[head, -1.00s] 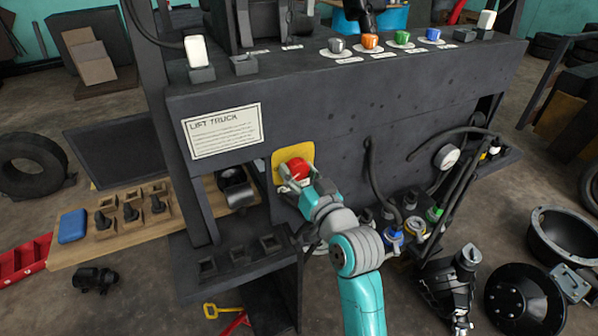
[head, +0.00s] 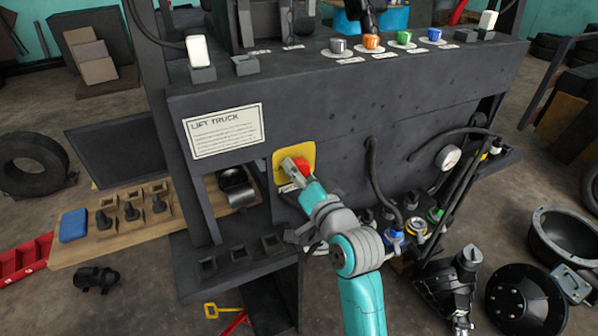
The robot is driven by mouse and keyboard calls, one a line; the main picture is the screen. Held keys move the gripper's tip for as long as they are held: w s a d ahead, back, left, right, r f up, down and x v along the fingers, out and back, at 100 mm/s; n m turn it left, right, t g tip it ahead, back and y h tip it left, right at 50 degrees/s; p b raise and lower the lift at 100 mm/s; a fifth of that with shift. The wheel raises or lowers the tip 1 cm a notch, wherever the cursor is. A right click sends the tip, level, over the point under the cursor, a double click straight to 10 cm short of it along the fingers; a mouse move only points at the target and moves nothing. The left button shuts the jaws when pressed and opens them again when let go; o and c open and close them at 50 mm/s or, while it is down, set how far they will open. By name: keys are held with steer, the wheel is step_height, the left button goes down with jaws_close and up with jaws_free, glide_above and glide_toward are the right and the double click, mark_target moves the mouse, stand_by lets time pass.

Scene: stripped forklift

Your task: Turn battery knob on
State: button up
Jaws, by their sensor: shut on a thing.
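The red battery knob (head: 301,167) sits on a yellow square plate (head: 307,150) on the dark front panel of the forklift. My gripper (head: 291,168) is at the knob, with its fingers shut on it. The gripper covers the left and lower part of the knob, so only some red shows on the right side. My teal and grey arm reaches up to it from below right.
A "LIFT TRUCK" sign (head: 223,131) is left of the plate. Coloured knobs (head: 371,41) line the top ledge. Black hoses (head: 372,185) and several valves (head: 416,228) crowd the right. Empty sockets (head: 240,252) are on the shelf below left.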

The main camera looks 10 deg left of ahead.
stand_by(0.3)
steer(key=o, duration=1.2)
steer(key=v, duration=1.2)
